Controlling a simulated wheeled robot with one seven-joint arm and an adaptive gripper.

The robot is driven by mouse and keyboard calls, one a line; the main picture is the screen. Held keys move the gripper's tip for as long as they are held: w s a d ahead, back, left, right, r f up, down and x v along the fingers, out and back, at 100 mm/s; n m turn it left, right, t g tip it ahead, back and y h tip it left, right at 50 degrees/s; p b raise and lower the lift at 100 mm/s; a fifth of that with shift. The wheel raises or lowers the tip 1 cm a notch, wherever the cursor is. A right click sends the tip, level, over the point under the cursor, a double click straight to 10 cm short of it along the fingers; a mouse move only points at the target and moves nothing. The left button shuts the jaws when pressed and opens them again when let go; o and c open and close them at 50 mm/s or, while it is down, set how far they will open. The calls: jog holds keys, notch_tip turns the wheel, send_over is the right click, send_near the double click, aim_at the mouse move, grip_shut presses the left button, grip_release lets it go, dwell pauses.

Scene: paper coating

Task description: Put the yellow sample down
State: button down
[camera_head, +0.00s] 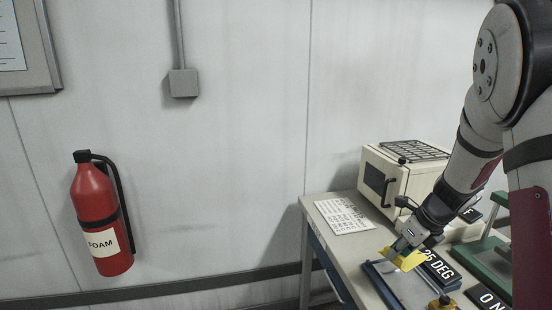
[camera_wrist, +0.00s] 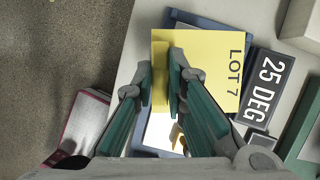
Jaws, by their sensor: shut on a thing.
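The yellow sample (camera_wrist: 215,65), a flat square sheet marked "LOT 7", is in my gripper (camera_wrist: 160,85). In the wrist view the two fingers close on its yellow grip strip near the left edge. In the head view the yellow sample (camera_head: 406,258) sits at the end of my arm, over a blue-framed tray (camera_head: 376,279) at the table's front. The tray's blue edge (camera_wrist: 203,21) also shows behind the sample in the wrist view. I cannot tell whether the sample touches the tray.
A black "25 DEG" sign (camera_wrist: 267,88) lies right beside the sample. A cream oven-like box (camera_head: 385,180) and a printed sheet (camera_head: 343,215) are farther back on the table (camera_head: 345,249). A green-based device (camera_head: 484,262) stands at the right. A red extinguisher (camera_head: 99,215) hangs on the wall.

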jog(key=s+a+f+n+g+h, duration=0.1)
jog(key=a+f+n+g, duration=0.3)
jog(key=n, duration=1.1)
jog(key=s+a+f+n+g+h, duration=0.1)
jog(key=s+a+f+n+g, duration=0.2)
jog(key=a+n, duration=0.6)
jog(key=f+n+g, duration=0.1)
jog(key=n, duration=0.5)
jog(key=shift+a+f+n, duration=0.15)
jog(key=shift+a+n, duration=0.05)
jog(key=shift+n, duration=0.1)
